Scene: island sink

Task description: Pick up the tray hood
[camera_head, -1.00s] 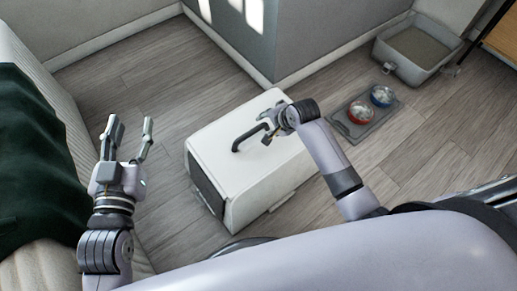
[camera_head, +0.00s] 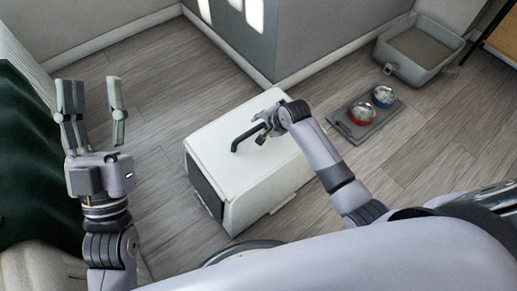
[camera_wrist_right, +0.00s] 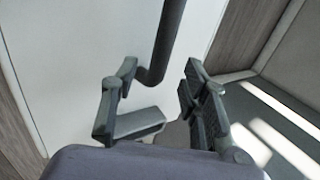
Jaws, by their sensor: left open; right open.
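The tray hood (camera_head: 255,180) is a white box with a dark front opening, standing on the floor in the middle of the head view. A black handle (camera_head: 243,137) is on its top. My right gripper (camera_head: 262,137) is open at the handle's right end. In the right wrist view, the handle (camera_wrist_right: 168,38) comes down between the tips of the open right gripper (camera_wrist_right: 160,72), nearer the left finger; I cannot tell whether they touch. My left gripper (camera_head: 92,97) is open and empty at the left, well away from the hood.
A grey open tray (camera_head: 418,48) stands at the upper right by the wall. A mat (camera_head: 347,128) with a red bowl (camera_head: 361,112) and a blue bowl (camera_head: 383,96) lies right of the hood. A couch with dark green cloth (camera_head: 30,165) is at the left. Floor behind the hood is clear.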

